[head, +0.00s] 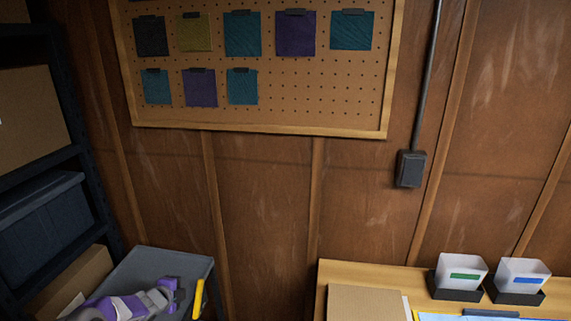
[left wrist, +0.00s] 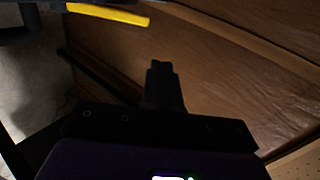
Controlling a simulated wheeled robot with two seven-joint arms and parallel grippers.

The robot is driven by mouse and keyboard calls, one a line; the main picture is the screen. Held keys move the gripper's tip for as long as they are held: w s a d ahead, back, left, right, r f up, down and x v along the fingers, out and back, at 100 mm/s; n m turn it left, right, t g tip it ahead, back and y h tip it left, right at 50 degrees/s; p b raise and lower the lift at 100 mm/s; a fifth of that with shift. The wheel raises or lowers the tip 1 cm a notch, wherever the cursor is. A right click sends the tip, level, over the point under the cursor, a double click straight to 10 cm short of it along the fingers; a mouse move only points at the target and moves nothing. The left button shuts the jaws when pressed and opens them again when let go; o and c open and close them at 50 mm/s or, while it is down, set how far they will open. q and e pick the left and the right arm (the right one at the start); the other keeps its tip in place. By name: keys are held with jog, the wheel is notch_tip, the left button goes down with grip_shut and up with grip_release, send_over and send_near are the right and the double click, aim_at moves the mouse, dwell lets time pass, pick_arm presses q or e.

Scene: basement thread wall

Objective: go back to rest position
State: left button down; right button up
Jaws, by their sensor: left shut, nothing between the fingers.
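My left gripper (head: 174,290) is at the lower left of the head view, at the end of my purple and grey arm. It appears in front of a grey cart or bin top. In the left wrist view its dark fingers (left wrist: 161,82) are together, with nothing between them. My right gripper is in neither view.
A yellow bar (head: 198,298) is close to the left gripper. A dark shelf (head: 82,135) with boxes stands left. A wooden table (head: 385,276) with two labelled bins (head: 462,272) is at lower right. A pegboard (head: 310,105) with coloured swatches hangs on the wooden wall.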

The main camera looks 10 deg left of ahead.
pick_arm(q)
jog(key=s+d+f+n+g+h, duration=0.1)
jog(key=s+d+f+n+g, duration=0.1)
jog(key=s+d+f+n, duration=0.55)
jog(key=s+d+f+n+g+h, duration=0.1)
jog(key=s+d+f+n+g, duration=0.25)
jog(key=d+f, duration=0.7)
jog(key=s+d+f+n+g, duration=0.1)
jog(key=s+d+n, duration=0.2)
jog(key=s, duration=0.4)
jog(key=s+d+f+n+g+h, duration=0.1)
jog(key=s+d+f+n+g, duration=0.1)
jog(key=s+d, duration=0.3)
jog(key=s+d+f+n+g, duration=0.2)
jog(key=s+d+n, duration=0.2)
jog(key=s, duration=0.6)
jog(key=shift+s+f+n, duration=0.2)
jog(key=shift+n, duration=0.1)
jog(key=shift+g, duration=0.25)
